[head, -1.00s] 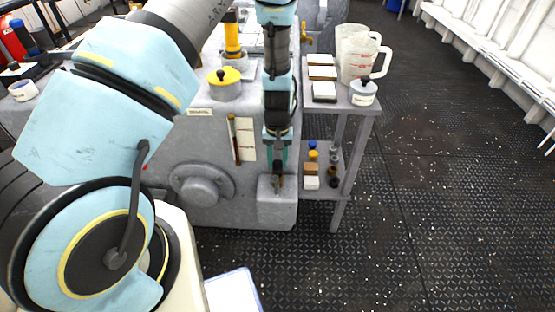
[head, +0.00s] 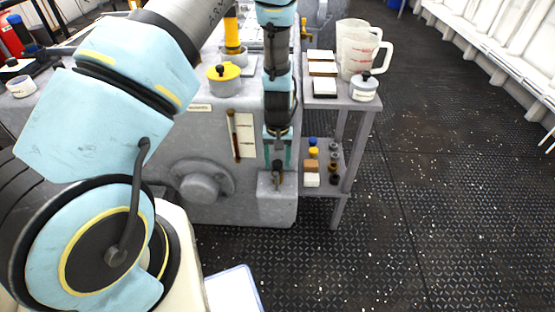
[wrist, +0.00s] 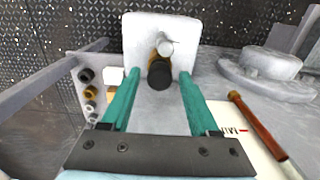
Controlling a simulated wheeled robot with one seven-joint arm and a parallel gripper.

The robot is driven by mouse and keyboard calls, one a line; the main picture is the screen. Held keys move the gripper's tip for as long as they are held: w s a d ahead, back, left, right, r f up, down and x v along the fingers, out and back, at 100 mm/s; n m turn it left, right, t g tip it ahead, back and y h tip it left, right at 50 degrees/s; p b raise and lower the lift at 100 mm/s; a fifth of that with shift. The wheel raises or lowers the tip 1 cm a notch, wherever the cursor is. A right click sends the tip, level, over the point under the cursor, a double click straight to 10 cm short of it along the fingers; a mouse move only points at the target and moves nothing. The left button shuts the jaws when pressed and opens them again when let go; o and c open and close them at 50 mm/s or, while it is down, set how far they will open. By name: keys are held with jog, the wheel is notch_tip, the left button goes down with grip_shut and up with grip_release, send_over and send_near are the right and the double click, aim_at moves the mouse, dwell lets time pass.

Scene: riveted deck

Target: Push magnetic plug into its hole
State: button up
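My gripper (head: 278,161) hangs over the grey block (head: 276,207) at the lower front of the grey machine. In the wrist view its teal fingers (wrist: 158,73) are spread wide, with a gap on both sides of the plug. The magnetic plug (wrist: 160,74) shows a round black end and a brass-coloured part. It stands at the block (wrist: 136,36), beside or against a light grey cylinder (wrist: 165,42). In the head view the plug's dark top (head: 278,165) shows above the block. The hole is hidden, so I cannot tell how deep the plug sits.
A side shelf (head: 342,188) with several small fittings stands right of the block. A round flange (head: 200,187) protrudes on the left. A brown-red gauge tube (wrist: 256,124) is on the machine face. The floor (head: 400,230) at right is clear.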

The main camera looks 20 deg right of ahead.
jog(key=shift+o, duration=0.7)
notch_tip(320, 180, up, 11)
jog(key=shift+f, duration=0.1)
